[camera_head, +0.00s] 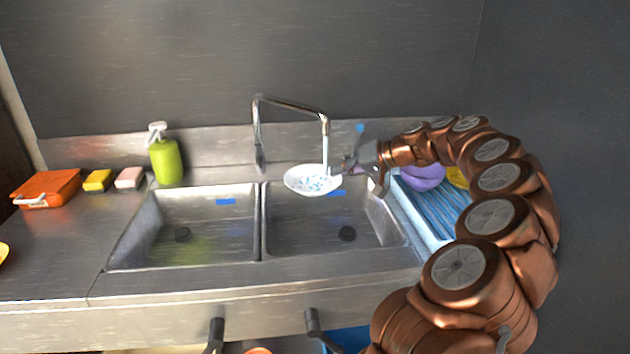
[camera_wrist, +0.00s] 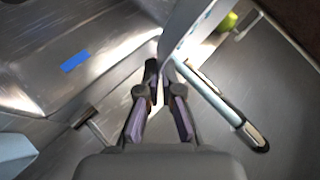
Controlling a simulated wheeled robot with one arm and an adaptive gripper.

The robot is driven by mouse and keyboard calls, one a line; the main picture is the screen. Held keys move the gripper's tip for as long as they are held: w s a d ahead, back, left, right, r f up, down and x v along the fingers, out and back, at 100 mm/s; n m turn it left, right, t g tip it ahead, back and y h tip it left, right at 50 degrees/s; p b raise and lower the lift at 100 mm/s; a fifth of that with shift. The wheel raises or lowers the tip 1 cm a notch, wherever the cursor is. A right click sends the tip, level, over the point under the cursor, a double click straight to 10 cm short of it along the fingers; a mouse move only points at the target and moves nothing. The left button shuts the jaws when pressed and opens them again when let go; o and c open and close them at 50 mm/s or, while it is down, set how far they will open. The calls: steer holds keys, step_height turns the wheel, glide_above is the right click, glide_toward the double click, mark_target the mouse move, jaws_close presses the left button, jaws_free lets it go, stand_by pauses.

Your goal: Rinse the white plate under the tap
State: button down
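The white plate (camera_head: 308,180) with blue specks is held over the right basin (camera_head: 300,235), below the tap (camera_head: 326,135). The tap's downward spout ends over the plate's right part in the head view. My gripper (camera_head: 347,170) is shut on the plate's right rim. In the wrist view the fingertips (camera_wrist: 160,78) close on the edge of the plate (camera_wrist: 190,32), which shows nearly edge-on. The tap (camera_wrist: 225,100) passes close on the right there, its dark end low at right.
The left basin (camera_head: 190,230) is empty. A green soap bottle (camera_head: 166,162), pink sponge (camera_head: 129,178), yellow sponge (camera_head: 97,180) and orange box (camera_head: 47,188) stand at left. At right is a blue rack (camera_head: 440,212) with a purple item (camera_head: 424,178).

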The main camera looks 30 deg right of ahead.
mark_target(315, 185)
steer(key=shift+s+a+b, duration=0.4)
steer(key=shift+s+a, duration=0.05)
steer(key=shift+a, duration=0.3)
steer(key=shift+s+a+b, duration=0.35)
steer(key=shift+s+a, duration=0.1)
steer(key=shift+a, duration=0.35)
steer(key=shift+s+a+b, duration=0.4)
steer(key=shift+s+a, duration=0.05)
steer(key=shift+a, duration=0.3)
steer(key=shift+s+a+r, duration=0.4)
steer(key=shift+a+r, duration=0.3)
steer(key=shift+a, duration=0.05)
steer(key=shift+s+a+r, duration=0.45)
steer(key=shift+a+r, duration=0.2)
steer(key=shift+a, duration=0.05)
steer(key=shift+s+a+r, duration=0.4)
steer(key=shift+a+r, duration=0.3)
steer(key=shift+a, duration=0.05)
